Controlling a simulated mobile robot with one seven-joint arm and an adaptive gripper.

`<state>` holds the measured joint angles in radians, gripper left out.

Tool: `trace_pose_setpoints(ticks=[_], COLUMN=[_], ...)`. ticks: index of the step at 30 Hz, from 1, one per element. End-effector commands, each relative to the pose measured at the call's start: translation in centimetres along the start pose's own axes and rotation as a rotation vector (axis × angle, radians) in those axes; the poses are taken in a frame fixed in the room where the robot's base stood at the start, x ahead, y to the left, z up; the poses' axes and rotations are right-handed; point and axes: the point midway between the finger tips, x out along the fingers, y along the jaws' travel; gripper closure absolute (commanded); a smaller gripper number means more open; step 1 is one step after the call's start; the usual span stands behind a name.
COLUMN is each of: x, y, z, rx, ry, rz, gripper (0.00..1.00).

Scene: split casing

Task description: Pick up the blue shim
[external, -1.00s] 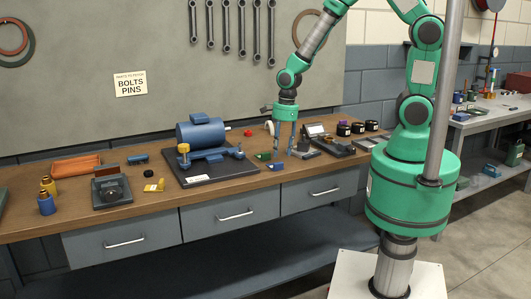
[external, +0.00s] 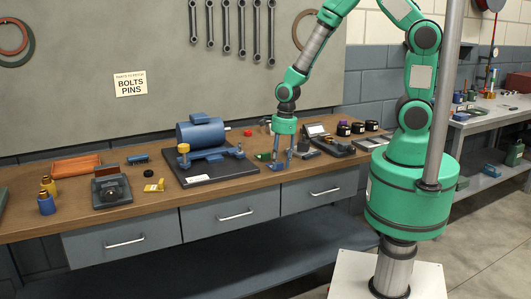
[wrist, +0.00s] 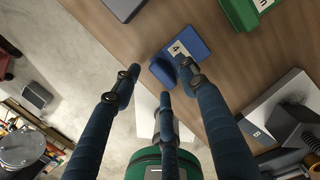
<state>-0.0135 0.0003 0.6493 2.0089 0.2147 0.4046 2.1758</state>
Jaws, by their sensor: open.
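The blue shim (wrist: 182,58) is a small flat blue block with a white label reading 4. In the wrist view it lies on the brown wooden bench near its front edge. In the external view the shim (external: 277,167) is small, at the bench's front edge, just below my fingertips. In the external view my gripper (external: 281,158) points straight down.
A green labelled block (wrist: 244,12) lies beyond the shim. A white label card and dark part (wrist: 290,108) are to the right. A blue motor on a black plate (external: 218,165) stands left of my gripper. The floor (wrist: 75,50) shows past the bench edge.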

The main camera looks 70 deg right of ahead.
Motion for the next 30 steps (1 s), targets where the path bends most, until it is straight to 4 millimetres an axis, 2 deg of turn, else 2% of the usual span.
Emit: trace_pose_setpoints(ticks=[11, 18, 30], x=[-0.05, -0.05, -0.16], y=[0.00, 0.00, -0.01], z=[0.00, 0.00, 0.02], rx=[0.000, 0.000, 0.000], ry=[0.000, 0.000, 0.000], rz=[0.000, 0.000, 0.000], gripper=[0.57, 0.98, 0.98])
